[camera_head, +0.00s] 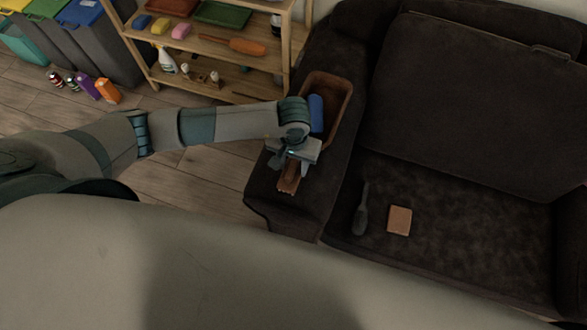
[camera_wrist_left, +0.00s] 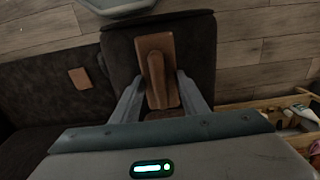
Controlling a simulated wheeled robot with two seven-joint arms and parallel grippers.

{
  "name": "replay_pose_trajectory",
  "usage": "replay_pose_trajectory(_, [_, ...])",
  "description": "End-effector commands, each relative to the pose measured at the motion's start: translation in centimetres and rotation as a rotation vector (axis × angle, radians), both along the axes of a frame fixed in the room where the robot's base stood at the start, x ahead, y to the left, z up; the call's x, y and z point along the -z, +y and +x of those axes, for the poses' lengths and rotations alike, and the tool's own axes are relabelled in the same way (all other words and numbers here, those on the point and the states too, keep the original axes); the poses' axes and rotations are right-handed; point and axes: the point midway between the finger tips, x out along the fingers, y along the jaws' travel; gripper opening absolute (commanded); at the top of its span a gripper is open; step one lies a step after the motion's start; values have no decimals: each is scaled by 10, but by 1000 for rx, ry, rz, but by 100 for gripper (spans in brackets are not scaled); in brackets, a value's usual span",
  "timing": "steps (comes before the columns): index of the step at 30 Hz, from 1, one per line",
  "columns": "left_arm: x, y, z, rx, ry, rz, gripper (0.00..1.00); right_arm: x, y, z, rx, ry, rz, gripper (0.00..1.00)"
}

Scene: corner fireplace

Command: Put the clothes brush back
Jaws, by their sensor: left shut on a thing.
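The clothes brush (camera_head: 288,184) appears as a brown wooden piece just over the front of the sofa arm. In the left wrist view it is a flat brown block (camera_wrist_left: 168,48) with a raised rounded ridge along it. My left gripper (camera_head: 293,163) is shut on it. Its two fingers (camera_wrist_left: 160,82) lie on either side of the brush in the wrist view. I cannot tell whether the brush touches the sofa arm. A brown open box (camera_head: 342,93) stands behind the gripper on the sofa arm, with a blue roll-like thing (camera_head: 316,112) in it. My right gripper is not in view.
A dark long-handled thing (camera_head: 361,212) and a tan square (camera_head: 400,220) lie on the sofa seat (camera_head: 460,230). A wooden shelf (camera_head: 215,50) with cleaning things stands behind. Bins (camera_head: 105,45) and several bottles (camera_head: 108,92) are at the back left.

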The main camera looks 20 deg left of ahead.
Motion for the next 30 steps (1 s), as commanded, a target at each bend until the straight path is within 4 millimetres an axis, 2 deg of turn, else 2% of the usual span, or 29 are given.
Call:
replay_pose_trajectory(6, [4, -1, -1, 0, 2, -1, 16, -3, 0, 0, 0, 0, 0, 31])
replay_pose_trajectory(16, [38, -1, -1, 0, 1, -1, 16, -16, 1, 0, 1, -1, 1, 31])
replay_pose_trajectory(29, [43, 0, 0, 1, -1, 0, 16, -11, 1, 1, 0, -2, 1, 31])
replay_pose_trajectory(30, [43, 0, 0, 1, 0, 0, 45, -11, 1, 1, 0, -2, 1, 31])
